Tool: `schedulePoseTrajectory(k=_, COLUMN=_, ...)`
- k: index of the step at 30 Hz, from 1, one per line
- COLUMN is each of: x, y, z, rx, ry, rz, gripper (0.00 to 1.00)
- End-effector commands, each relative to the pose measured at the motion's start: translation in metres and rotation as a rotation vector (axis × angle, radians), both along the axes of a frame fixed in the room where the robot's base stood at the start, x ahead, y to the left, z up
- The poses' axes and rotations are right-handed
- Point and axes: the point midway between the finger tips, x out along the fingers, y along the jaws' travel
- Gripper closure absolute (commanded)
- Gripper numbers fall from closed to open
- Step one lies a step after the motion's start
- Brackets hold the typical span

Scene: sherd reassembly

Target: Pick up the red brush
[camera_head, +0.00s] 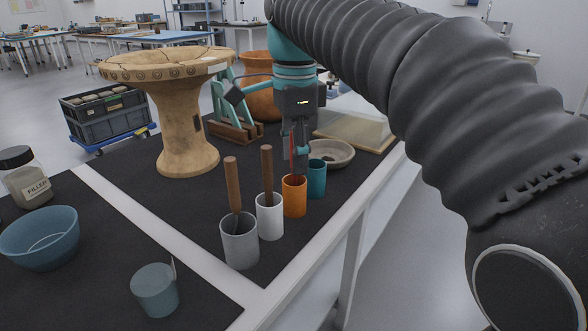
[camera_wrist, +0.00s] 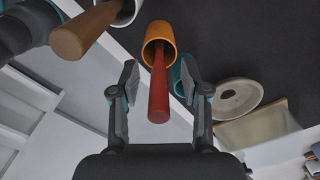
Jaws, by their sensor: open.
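The red brush stands handle up in an orange cup (camera_head: 294,198), and only its red handle shows. In the wrist view the red handle (camera_wrist: 158,95) rises from the orange cup (camera_wrist: 152,30) toward the camera. In the head view a thin strip of the handle (camera_head: 291,150) shows beside my gripper (camera_head: 299,148). My gripper is open over the orange cup. In the wrist view its two fingers (camera_wrist: 159,82) stand on either side of the red handle, with gaps on both sides. The brush's lower end is hidden in the cup.
A white cup (camera_head: 269,220) and a grey cup (camera_head: 240,246), each with a brown-handled tool, stand front left of the orange cup. A teal cup (camera_head: 317,182) is close behind right. A shallow bowl (camera_head: 335,153) and a patterned pedestal vessel (camera_head: 185,120) stand farther back.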

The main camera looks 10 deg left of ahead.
Motion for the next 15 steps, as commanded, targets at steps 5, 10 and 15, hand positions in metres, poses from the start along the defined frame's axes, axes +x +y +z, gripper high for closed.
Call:
schedulePoseTrajectory(k=5, x=-0.0011, y=-0.0001, z=-0.0162, rx=0.001, ry=-0.001, rz=0.001, gripper=0.54)
schedulePoseTrajectory(k=10, x=-0.0008, y=0.0000, z=-0.0172, rx=0.001, ry=-0.002, rz=0.001, gripper=0.54)
schedulePoseTrajectory(k=15, x=-0.0009, y=0.0000, z=-0.0170, rx=0.001, ry=-0.002, rz=0.001, gripper=0.76)
